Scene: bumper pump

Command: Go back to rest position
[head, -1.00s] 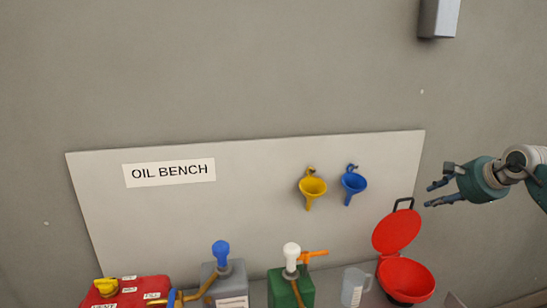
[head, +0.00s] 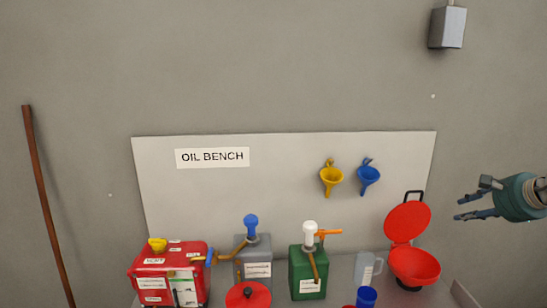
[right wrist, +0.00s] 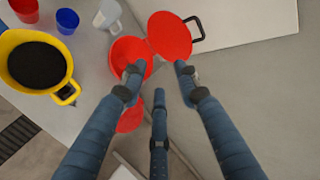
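My right gripper (head: 470,200) is at the right edge of the head view, up in front of the wall and to the right of the red open-lidded container (head: 414,266). Its fingers are spread with nothing between them. In the right wrist view the gripper (right wrist: 159,80) also shows spread and empty, its fingertips overlapping the red container (right wrist: 130,55) and its raised lid (right wrist: 170,35) in the picture. My left gripper is in neither view.
On the bench stand a red can (head: 150,270), a grey can with blue pump (head: 258,255), a green can with white pump (head: 302,275), a clear jug (head: 364,268) and a blue cup (head: 366,297). A yellow bucket (right wrist: 65,92) holds dark contents.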

